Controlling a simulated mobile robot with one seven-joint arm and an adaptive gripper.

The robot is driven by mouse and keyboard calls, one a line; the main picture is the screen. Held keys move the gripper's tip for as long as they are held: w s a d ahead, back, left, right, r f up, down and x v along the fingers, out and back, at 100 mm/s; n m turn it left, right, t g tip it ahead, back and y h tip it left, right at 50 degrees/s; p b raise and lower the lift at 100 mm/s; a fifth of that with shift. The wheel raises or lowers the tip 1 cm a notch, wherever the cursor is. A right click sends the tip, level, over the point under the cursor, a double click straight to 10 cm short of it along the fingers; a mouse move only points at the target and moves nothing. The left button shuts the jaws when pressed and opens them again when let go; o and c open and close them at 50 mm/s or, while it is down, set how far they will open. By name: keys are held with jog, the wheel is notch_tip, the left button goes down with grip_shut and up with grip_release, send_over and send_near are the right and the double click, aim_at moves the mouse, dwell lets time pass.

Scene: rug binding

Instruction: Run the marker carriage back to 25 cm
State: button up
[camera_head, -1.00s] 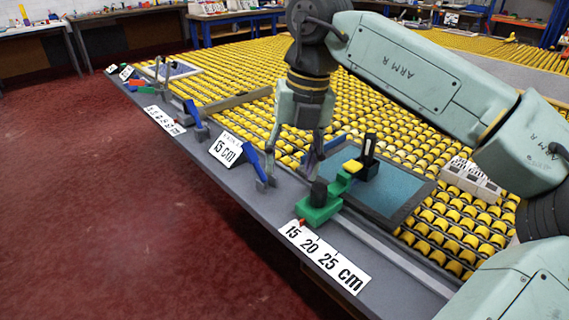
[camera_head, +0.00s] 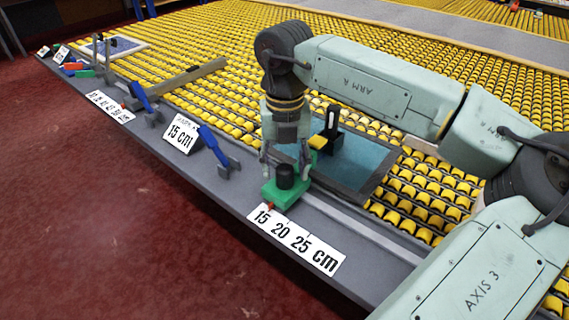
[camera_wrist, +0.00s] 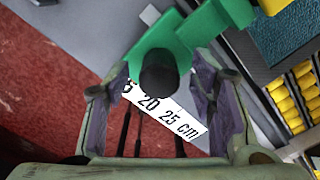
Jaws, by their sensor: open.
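The green marker carriage (camera_head: 283,193) sits on the grey rail along the table's front edge, with a black knob (camera_head: 285,176) on top. Its small red pointer (camera_head: 270,207) is by the 15 end of the white 15-20-25 cm scale (camera_head: 297,240). My gripper (camera_head: 285,160) is open just above the carriage, its fingers at either side of the knob. In the wrist view the knob (camera_wrist: 159,75) lies between the two fingers, apart from both, and the green body (camera_wrist: 180,38) is beyond it. The scale (camera_wrist: 165,115) runs below, partly hidden by the knob.
A teal panel in a dark frame (camera_head: 375,183) lies behind the carriage, on yellow rollers (camera_head: 420,190). A blue-handled clamp (camera_head: 218,152) and a "15 cm" card (camera_head: 182,134) stand to the left. The rail (camera_head: 350,223) is clear toward the right.

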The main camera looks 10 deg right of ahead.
jog(key=shift+f, duration=0.35)
jog(key=shift+c, duration=0.3)
grip_shut()
dwell(0.5)
